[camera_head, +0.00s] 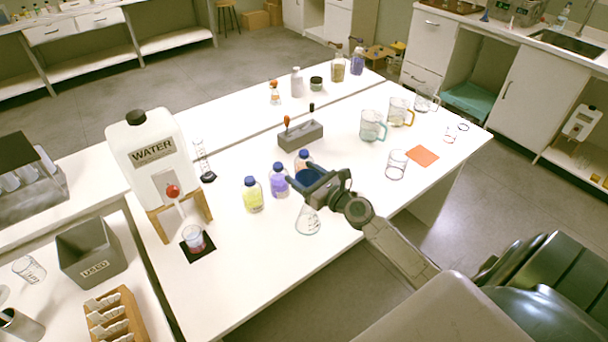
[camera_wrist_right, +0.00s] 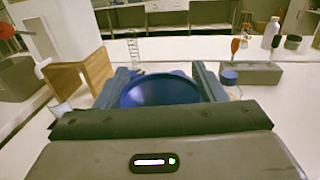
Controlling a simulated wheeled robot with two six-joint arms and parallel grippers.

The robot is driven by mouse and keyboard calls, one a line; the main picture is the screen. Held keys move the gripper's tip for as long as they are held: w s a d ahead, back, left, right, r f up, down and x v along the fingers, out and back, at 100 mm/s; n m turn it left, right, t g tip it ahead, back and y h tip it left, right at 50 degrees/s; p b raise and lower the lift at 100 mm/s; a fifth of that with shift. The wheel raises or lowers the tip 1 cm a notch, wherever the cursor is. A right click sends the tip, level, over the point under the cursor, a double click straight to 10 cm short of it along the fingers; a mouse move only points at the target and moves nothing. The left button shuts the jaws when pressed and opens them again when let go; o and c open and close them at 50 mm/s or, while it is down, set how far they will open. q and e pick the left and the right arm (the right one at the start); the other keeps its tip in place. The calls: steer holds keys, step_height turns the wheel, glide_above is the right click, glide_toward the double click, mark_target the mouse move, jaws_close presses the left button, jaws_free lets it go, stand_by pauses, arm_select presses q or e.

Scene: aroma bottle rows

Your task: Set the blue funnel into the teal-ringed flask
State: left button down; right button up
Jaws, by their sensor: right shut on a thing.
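The blue funnel (camera_head: 307,177) is held between the fingers of my right gripper (camera_head: 314,184), above the table. In the right wrist view, the funnel's wide round mouth (camera_wrist_right: 160,92) faces up between the two fingers of the gripper (camera_wrist_right: 161,84). A clear conical flask (camera_head: 308,223) with a teal tint stands on the table just below the gripper in the head view. The gripper partly covers its upper part, so I cannot tell whether the funnel's stem is in its neck. The flask is hidden in the right wrist view. My left gripper is not in view.
Blue-capped bottles, yellow (camera_head: 252,195) and violet (camera_head: 279,181), stand left of the gripper. Another blue-capped bottle (camera_head: 303,158) is close behind it. The water container (camera_head: 150,150) stands on a wooden stand at left. A clear beaker (camera_head: 396,165) stands to the right. The front table edge is near.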

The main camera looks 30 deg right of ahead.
steer(key=shift+f+b, duration=1.4)
steer(key=shift+f, duration=0.1)
steer(key=o, duration=1)
steer(key=shift+o, duration=0.2)
steer(key=shift+r, duration=0.1)
steer(key=b+v, duration=0.4)
steer(key=v, duration=0.6)
steer(key=shift+s+b, duration=0.3)
steer(key=shift+s, duration=0.1)
